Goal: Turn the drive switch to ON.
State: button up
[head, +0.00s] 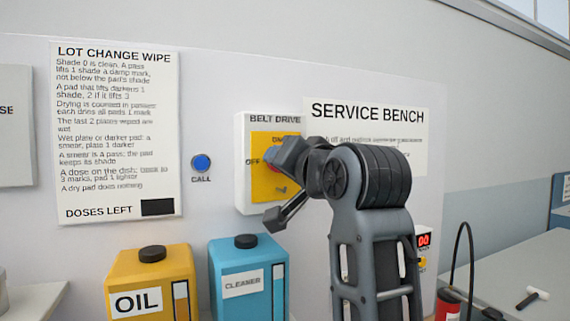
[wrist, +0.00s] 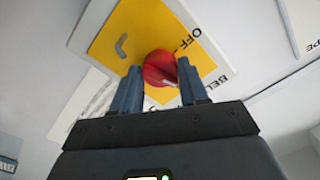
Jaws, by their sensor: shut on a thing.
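The drive switch is a red round knob (wrist: 158,66) on a yellow plate (wrist: 112,32) of the white BELT DRIVE box (head: 242,190). In the head view the arm covers most of the knob, and the OFF label shows at the plate's left. My gripper (wrist: 160,76) has its fingers on both sides of the knob and is shut on it; it also shows in the head view (head: 274,158).
A blue CALL button (head: 201,163) is on the wall left of the box. A yellow OIL can (head: 150,265) and a blue CLEANER can (head: 247,260) stand below. A bench (head: 510,270) with a black-handled tool (head: 532,297) is at the right.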

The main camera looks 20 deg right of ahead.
jog(key=shift+m, duration=1.6)
jog(key=o, duration=1.1)
jog(key=shift+c, duration=0.2)
jog(key=s+b, duration=0.1)
jog(key=s, duration=0.6)
jog(key=shift+s+b, duration=0.4)
